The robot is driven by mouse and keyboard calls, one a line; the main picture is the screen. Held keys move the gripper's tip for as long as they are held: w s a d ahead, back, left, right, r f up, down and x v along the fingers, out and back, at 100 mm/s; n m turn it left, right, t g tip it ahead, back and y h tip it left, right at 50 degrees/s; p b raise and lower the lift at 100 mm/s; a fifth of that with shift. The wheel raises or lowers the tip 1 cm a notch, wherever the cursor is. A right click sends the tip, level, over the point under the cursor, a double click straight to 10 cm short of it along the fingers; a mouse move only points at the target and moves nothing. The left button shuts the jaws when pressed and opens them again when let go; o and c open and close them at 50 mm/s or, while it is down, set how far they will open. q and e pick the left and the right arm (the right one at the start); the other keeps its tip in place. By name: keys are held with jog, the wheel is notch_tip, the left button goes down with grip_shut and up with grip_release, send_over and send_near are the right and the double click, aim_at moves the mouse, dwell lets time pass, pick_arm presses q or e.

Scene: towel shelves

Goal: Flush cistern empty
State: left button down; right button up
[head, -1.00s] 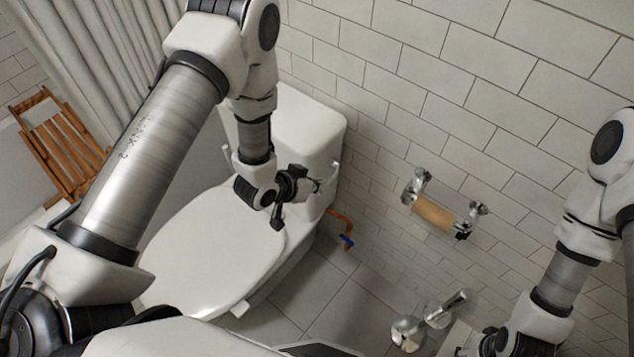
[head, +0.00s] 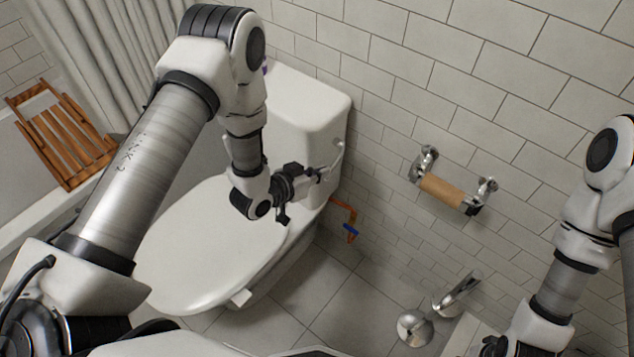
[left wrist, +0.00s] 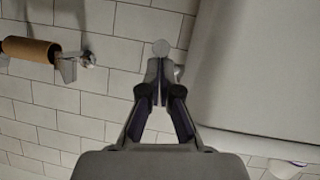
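The white cistern (head: 305,105) stands against the tiled wall behind the toilet, whose lid (head: 190,255) is down. A small metal flush lever (head: 339,148) is on the cistern's right side. My left gripper (head: 322,174) is beside that side, close to the lever. In the left wrist view the gripper's fingers (left wrist: 160,88) are together, with a round grey knob (left wrist: 160,48) just beyond the tips and the cistern (left wrist: 260,70) to the right. I cannot tell whether the fingers touch the lever. My right gripper (head: 492,346) is partly cut off at the bottom edge.
A toilet roll holder with a bare cardboard tube (head: 441,190) is on the wall to the right. A copper pipe with a blue valve (head: 350,232) is below the cistern. A chrome fitting (head: 458,294) stands lower right. A wooden rack (head: 62,135) lies across the bathtub.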

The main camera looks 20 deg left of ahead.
pick_arm(q)
jog(key=f, duration=0.1)
jog(key=f+b, duration=0.1)
jog(key=shift+w+d+f, duration=0.1)
jog(key=shift+w+f, duration=0.25)
jog(key=shift+w, duration=0.05)
jog(key=shift+s+f+b, duration=0.1)
jog(key=shift+b, duration=0.25)
pick_arm(e)
notch_tip(320, 180, down, 3)
jog(key=shift+r, duration=0.1)
pick_arm(q)
jog(key=shift+s+f, duration=0.15)
jog(key=shift+f, duration=0.05)
pick_arm(e)
jog(key=shift+s, duration=0.1)
